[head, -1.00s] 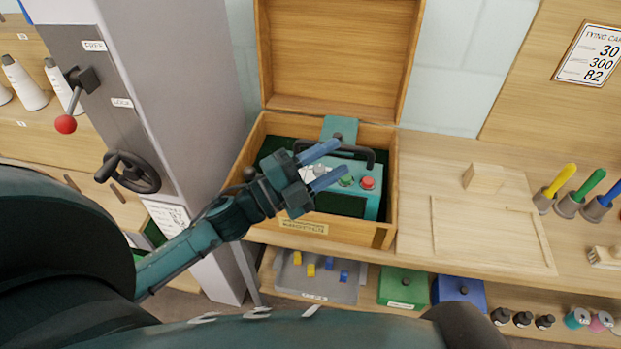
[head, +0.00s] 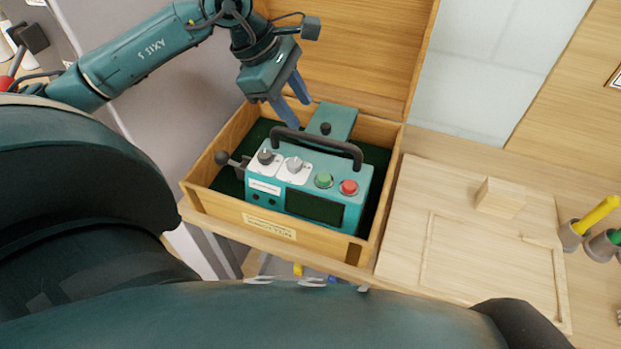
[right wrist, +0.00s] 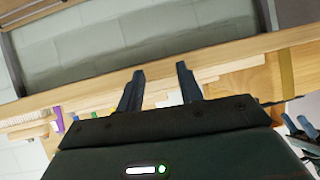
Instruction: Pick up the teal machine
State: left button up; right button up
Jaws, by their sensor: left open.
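The teal machine (head: 310,190) sits upright inside an open wooden box (head: 390,205) in the head view. It has a black carry handle (head: 318,143) on top, white panels with knobs, a green and a red button, and a dark front window. My left gripper (head: 296,113) is above the back left of the machine, fingers pointing down, open and empty. Its fingertips look close to the handle's left part, but I cannot tell whether they touch. My right gripper (right wrist: 158,82) shows in the right wrist view, fingers apart with nothing between them.
The box lid (head: 350,50) stands open behind the machine. A grey cabinet (head: 150,60) is at the left. A wooden board with a block (head: 500,197) lies to the right, with yellow (head: 600,214) and green-handled tools beyond it.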

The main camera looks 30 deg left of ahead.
aim_at(315, 136)
pick_arm(q)
jog(key=x, duration=0.2)
jog(key=p+x, duration=0.1)
jog(key=x, duration=0.4)
jog(key=shift+s+d+f, duration=0.15)
jog(key=shift+s+d, duration=0.1)
jog(key=shift+d, duration=0.05)
jog(key=shift+c, duration=0.3)
grip_shut()
dwell(0.7)
jog(key=shift+w, duration=0.1)
